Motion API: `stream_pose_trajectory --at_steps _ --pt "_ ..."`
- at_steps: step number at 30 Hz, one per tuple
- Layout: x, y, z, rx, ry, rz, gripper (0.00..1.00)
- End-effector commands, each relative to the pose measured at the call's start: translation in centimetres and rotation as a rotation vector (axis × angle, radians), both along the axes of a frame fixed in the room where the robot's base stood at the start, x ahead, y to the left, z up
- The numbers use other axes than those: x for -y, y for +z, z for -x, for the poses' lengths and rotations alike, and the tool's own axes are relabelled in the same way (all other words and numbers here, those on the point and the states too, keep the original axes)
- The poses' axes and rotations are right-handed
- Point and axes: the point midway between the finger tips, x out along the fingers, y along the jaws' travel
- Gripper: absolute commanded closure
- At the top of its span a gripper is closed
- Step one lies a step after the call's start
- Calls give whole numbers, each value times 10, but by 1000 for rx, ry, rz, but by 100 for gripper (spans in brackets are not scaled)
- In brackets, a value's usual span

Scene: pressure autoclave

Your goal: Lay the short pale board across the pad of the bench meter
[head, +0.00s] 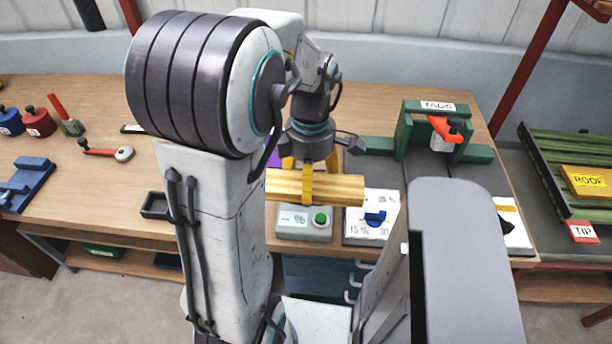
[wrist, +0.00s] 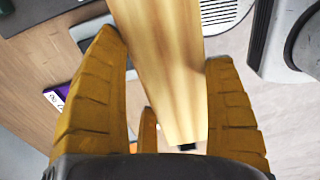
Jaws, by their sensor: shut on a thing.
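The short pale board (head: 338,188) is a yellowish wooden piece, held roughly level and lying left to right in the head view. My gripper (head: 308,182) is shut on it near its middle, with yellow fingers around it. In the wrist view the board (wrist: 165,60) runs lengthwise between the fingers of my gripper (wrist: 168,95). The bench meter (head: 290,232) is a grey-green box with a small display and a green button, just below the board in the picture. The board hides the meter's back part, and I cannot make out its pad. Whether board and meter touch cannot be told.
A white panel with a blue knob (head: 375,218) is right of the meter. A green stand labelled TAGS (head: 405,130) is behind right. A small dark tray (head: 154,205), a blue fixture (head: 25,185) and red-handled tools (head: 100,151) lie left on the wooden bench (head: 90,190).

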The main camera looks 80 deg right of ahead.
Motion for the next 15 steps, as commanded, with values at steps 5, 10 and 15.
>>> stream_pose_trajectory --at_steps 5,10,15 --pt "32 -19 -6 0 2 -4 58" --pt "61 -36 -11 0 1 -3 58" --pt "83 -49 -14 -1 1 -1 58"
